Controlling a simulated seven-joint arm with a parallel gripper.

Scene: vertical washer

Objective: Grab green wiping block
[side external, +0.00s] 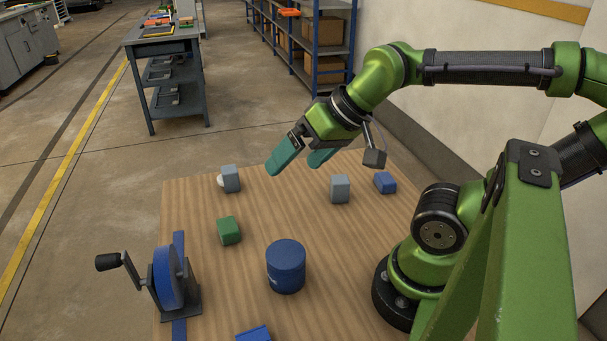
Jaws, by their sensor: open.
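The green wiping block (229,231) is a small dark green block lying on the wooden table (190,202), left of the middle. My gripper (303,162) has two teal fingers spread apart with nothing between them. It is up in the air over the far part of the table, to the right of and beyond the green block, clear of it. Nothing hides the green block.
A grey block (231,179) with a white round part stands behind the green block. Another grey block (340,189) and a blue block (385,183) are at the right. A blue cylinder (286,267), a cranked blue wheel (169,278) and a blue piece (254,334) are nearer.

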